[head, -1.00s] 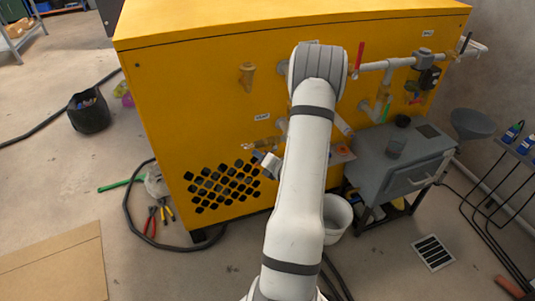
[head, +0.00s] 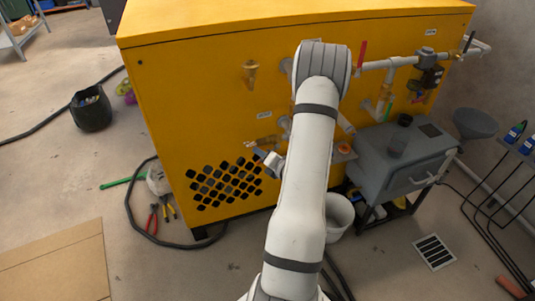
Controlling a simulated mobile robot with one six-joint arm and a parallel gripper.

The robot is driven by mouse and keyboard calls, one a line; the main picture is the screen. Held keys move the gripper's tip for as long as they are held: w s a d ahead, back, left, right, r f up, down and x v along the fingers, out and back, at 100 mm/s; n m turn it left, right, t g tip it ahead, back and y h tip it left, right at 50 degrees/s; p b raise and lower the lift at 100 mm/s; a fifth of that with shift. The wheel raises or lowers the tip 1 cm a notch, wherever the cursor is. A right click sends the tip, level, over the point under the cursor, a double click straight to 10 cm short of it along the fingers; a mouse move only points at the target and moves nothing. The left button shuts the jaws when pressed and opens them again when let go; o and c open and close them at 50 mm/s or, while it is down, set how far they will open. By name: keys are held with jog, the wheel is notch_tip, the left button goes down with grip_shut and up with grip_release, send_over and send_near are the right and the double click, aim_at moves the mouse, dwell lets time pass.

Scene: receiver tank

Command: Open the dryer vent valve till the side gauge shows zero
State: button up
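The big yellow dryer cabinet (head: 200,110) fills the middle of the head view. A small brass valve or fitting (head: 265,142) sticks out of its front below a white label (head: 264,114); I cannot read the label. My white arm rises in front of the cabinet and hides part of its front. A small grey-white part that looks like my gripper (head: 271,160) shows left of the arm, just below the brass fitting. Its fingers are not clear, and I cannot tell whether it touches the fitting. No gauge face can be made out.
A pipe with a red lever (head: 362,54) runs along the cabinet's upper right. A grey box on a stand (head: 400,165) and a white bucket (head: 340,215) stand at the lower right. Pliers (head: 153,219) and a dark hose (head: 135,220) lie on the floor at left.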

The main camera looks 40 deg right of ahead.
jog(key=p+v, duration=0.1)
jog(key=v, duration=0.6)
jog(key=shift+s, duration=0.4)
